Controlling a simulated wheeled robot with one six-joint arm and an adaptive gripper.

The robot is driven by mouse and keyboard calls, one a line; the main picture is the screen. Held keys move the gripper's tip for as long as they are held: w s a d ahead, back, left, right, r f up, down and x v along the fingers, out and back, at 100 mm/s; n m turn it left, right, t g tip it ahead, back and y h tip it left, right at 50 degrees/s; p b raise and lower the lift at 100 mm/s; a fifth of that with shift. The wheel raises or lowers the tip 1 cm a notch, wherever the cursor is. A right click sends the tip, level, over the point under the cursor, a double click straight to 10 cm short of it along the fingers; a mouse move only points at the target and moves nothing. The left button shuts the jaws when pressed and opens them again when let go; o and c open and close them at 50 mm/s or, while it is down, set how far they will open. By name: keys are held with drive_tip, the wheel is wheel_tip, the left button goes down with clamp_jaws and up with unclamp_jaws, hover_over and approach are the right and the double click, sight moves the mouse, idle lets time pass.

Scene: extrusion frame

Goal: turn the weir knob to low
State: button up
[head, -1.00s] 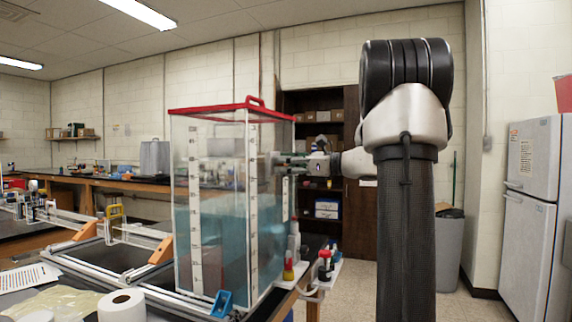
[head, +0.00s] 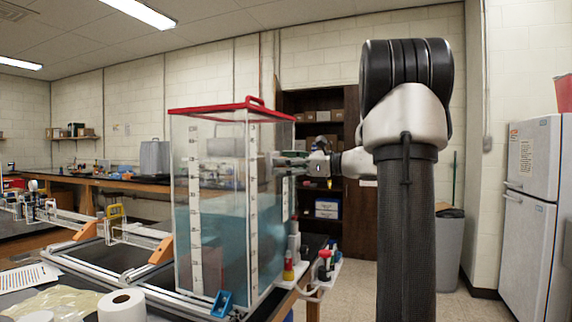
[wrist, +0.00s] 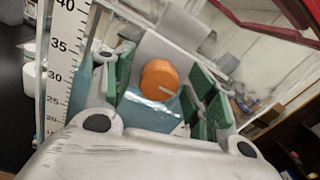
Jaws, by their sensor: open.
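I cannot tell how deep the fingertips reach along the knob. In the head view my gripper (head: 286,160) is at the right side of the clear tank (head: 222,215), at its upper part. The knob cannot be made out there. No low label is readable.
The tank has a red rim, scale strips and blue water. A small shelf with bottles (head: 290,262) is below my gripper. A fridge (head: 532,200) stands far right. Open floor lies between bench and fridge.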

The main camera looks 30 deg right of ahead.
drive_tip(key=v, duration=1.2)
drive_tip(key=s+a+f+n+g+h, duration=0.1)
drive_tip(key=s+f+n+g+h, duration=0.3)
drive_tip(key=f, duration=0.6)
drive_tip(key=s+a+f+n+g+h, duration=0.1)
drive_tip(key=s+f+n+g, duration=0.25)
drive_tip(key=s+f, duration=0.4)
drive_tip(key=s+a+f+n+g+h, duration=0.4)
drive_tip(key=s+a+f+n+h, duration=0.15)
drive_tip(key=s+n, duration=0.45)
drive_tip(key=a+r+n+t, duration=0.1)
drive_tip(key=a+n, duration=0.5)
drive_tip(key=n, duration=0.2)
drive_tip(key=shift+a+t, duration=0.35)
drive_tip(key=shift+a, duration=0.05)
